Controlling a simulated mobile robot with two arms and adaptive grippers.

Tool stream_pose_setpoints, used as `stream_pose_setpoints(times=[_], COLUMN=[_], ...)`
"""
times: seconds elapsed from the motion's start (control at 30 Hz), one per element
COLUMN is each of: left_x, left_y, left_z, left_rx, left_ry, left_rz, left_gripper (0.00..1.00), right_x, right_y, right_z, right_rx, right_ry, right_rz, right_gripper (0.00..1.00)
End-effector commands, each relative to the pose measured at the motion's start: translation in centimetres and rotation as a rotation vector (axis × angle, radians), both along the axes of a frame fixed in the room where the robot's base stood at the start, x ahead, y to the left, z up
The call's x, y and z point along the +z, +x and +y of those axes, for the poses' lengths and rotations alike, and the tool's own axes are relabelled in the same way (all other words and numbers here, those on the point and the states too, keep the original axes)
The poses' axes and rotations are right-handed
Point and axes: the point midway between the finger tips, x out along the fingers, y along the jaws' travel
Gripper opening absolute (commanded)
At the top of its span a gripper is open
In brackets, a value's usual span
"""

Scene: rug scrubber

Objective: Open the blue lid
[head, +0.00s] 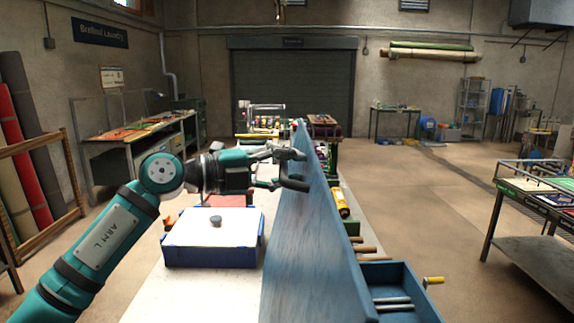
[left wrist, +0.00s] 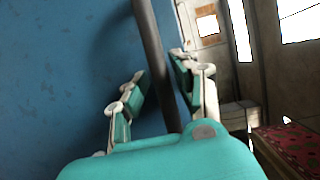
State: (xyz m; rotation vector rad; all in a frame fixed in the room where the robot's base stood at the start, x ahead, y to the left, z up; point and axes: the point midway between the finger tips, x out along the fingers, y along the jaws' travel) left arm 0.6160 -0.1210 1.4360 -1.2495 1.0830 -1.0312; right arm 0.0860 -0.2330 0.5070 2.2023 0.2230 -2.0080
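The blue lid (head: 300,230) stands raised on edge, close to upright, at the left side of the blue box (head: 412,302). In the left wrist view the lid (left wrist: 60,70) fills the left side as a blue surface. A dark bar handle (head: 296,184) is on the lid's left face. My left gripper (head: 280,168) is at this handle. In the left wrist view its fingers (left wrist: 158,95) are apart, one on each side of the dark bar (left wrist: 153,50), with a gap visible on the left finger's side. My right gripper is not in view.
A white-topped blue box (head: 212,238) with a grey knob sits on the pale table left of the lid. Rods lie in the blue box beside a yellow-handled crank (head: 433,281). A yellow bottle (head: 341,203) is behind the lid.

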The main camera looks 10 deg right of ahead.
Motion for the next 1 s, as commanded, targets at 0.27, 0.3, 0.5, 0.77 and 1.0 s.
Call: stream_pose_setpoints(times=[0.27, 0.3, 0.5, 0.77, 1.0], left_x=[0.2, 0.2, 0.3, 0.5, 0.6], left_y=[0.0, 0.0, -0.3, -1.4, -2.1], left_z=[0.1, 0.1, 2.1, 7.5, 11.1], left_rx=[0.002, 0.002, 0.005, 0.004, 0.002], left_ry=[-0.003, -0.003, -0.003, -0.001, -0.002], left_rz=[-0.004, -0.004, -0.005, -0.004, -0.001], left_gripper=[0.38, 0.38, 0.38, 0.38, 0.38], right_x=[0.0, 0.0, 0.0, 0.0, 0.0], right_y=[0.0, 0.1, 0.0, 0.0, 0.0], right_z=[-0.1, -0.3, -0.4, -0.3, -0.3], right_rx=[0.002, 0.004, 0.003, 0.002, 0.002], right_ry=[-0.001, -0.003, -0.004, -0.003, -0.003], right_rz=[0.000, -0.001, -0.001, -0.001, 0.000], right_gripper=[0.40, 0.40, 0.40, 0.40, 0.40])
